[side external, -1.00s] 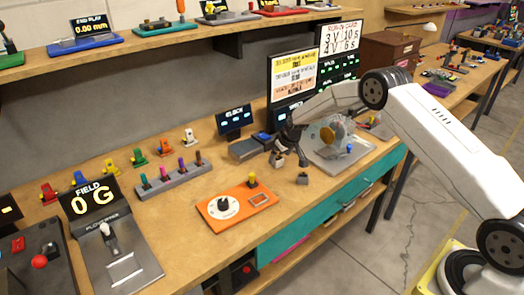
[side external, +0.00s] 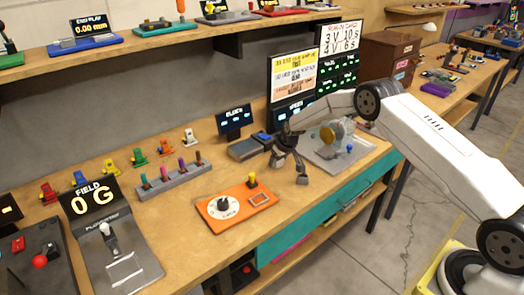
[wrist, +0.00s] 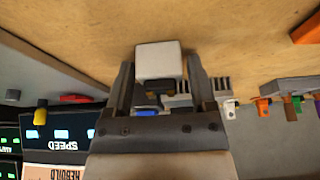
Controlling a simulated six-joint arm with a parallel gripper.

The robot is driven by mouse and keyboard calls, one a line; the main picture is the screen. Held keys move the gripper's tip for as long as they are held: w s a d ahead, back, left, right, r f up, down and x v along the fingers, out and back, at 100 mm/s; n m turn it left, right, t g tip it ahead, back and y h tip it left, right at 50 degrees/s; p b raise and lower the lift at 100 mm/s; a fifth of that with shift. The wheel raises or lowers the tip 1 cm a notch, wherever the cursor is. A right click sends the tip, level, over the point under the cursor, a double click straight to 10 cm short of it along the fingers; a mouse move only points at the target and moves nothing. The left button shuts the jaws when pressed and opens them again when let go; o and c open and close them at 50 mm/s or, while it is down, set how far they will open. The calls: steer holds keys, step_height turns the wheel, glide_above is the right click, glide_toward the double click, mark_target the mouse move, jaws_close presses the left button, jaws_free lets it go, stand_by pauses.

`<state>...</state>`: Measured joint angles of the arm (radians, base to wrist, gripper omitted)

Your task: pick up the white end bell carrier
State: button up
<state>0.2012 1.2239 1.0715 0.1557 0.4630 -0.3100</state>
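A small white piece, seemingly the end bell carrier (side external: 190,136), stands at the back end of a row of coloured pieces on the bench. It also shows right of my fingers in the wrist view (wrist: 229,108). My gripper (side external: 287,165) is in front of the grey box, well to the right of the white carrier. In the wrist view my gripper (wrist: 162,82) has its fingers spread. A pale block (wrist: 158,62) with a dark underside shows between them; I cannot tell whether they touch it.
Orange (side external: 163,147), green (side external: 138,157), blue (side external: 80,180) and other coloured pieces continue the row. A grey rack (side external: 175,180) with coloured pegs stands in front. An orange dial panel (side external: 235,205), a small display (side external: 234,120) and a grey box (side external: 246,148) are nearby.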

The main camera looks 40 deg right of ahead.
jaws_close()
steer(key=shift+r, duration=0.2)
steer(key=shift+r, duration=1.4)
steer(key=s+a+r, duration=0.2)
steer(key=s+r, duration=0.7)
steer(key=s, duration=0.5)
steer(key=shift+r, duration=0.4)
steer(key=shift+a, duration=0.1)
